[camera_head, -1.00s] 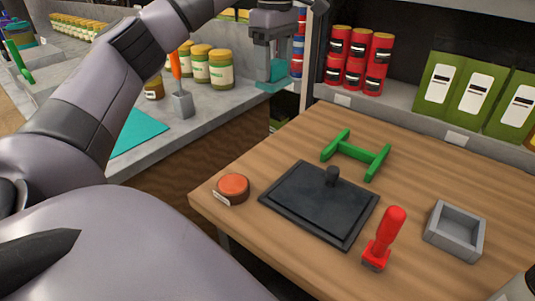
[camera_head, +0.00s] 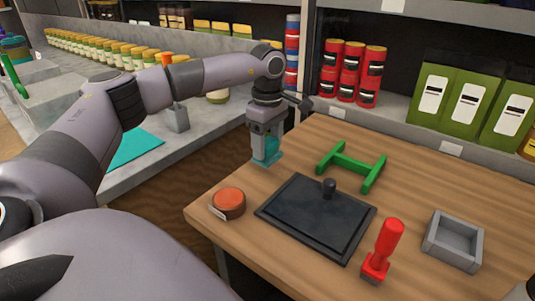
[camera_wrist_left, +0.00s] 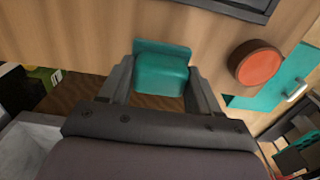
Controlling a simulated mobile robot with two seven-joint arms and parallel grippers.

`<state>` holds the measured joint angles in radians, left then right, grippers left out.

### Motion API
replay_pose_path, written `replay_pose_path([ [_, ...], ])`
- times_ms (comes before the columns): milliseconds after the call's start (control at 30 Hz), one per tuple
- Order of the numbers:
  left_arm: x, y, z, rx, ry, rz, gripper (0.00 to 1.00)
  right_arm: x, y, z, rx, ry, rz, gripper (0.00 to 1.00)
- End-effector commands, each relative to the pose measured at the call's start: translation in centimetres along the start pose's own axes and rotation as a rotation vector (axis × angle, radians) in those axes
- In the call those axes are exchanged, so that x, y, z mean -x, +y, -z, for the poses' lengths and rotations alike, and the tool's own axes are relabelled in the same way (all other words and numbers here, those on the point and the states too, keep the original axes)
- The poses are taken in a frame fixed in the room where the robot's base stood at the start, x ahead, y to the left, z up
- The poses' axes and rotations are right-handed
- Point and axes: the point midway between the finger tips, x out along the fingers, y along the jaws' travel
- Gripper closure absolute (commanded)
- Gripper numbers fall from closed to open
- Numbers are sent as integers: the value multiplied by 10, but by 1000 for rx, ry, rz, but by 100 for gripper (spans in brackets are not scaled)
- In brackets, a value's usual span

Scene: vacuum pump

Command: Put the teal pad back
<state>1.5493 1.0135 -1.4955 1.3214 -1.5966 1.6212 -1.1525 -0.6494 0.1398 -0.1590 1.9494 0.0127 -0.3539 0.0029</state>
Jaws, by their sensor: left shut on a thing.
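My left gripper (camera_head: 265,157) is shut on the teal pad (camera_head: 269,148) and holds it beside the back left edge of the wooden table. In the left wrist view the teal block (camera_wrist_left: 162,75) sits between the two fingers, with a wider lip at its far end. Its underside and the gap to the table cannot be judged clearly. A flat teal sheet (camera_head: 135,147) lies on the grey counter behind my left arm.
The wooden table (camera_head: 215,190) holds a round orange button (camera_head: 229,203), a black plate with a knob (camera_head: 312,222), a green H-shaped frame (camera_head: 350,164), a red-handled tool (camera_head: 384,250) and a grey open box (camera_head: 453,242). Red cans (camera_head: 352,75) stand on the shelf behind.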

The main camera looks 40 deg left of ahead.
Motion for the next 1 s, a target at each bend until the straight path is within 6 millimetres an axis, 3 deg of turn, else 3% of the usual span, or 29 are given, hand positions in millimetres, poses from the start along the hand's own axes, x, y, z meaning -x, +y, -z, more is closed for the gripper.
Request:
replay_pose_path([
  [233,-34,-1,0,0,1,2,66,1,0,1,0,0,0,57],
  [633,-40,-1,0,0,1,2,66,0,0,0,1,0,0,57],
  [667,-40,0,0,0,1,2,34,0,0,0,0,0,0,57],
  [733,-39,0,0,0,1,1,12,0,0,0,0,0,0,57],
  [1000,-39,0,0,0,1,1,12,0,0,0,1,0,0,57],
])
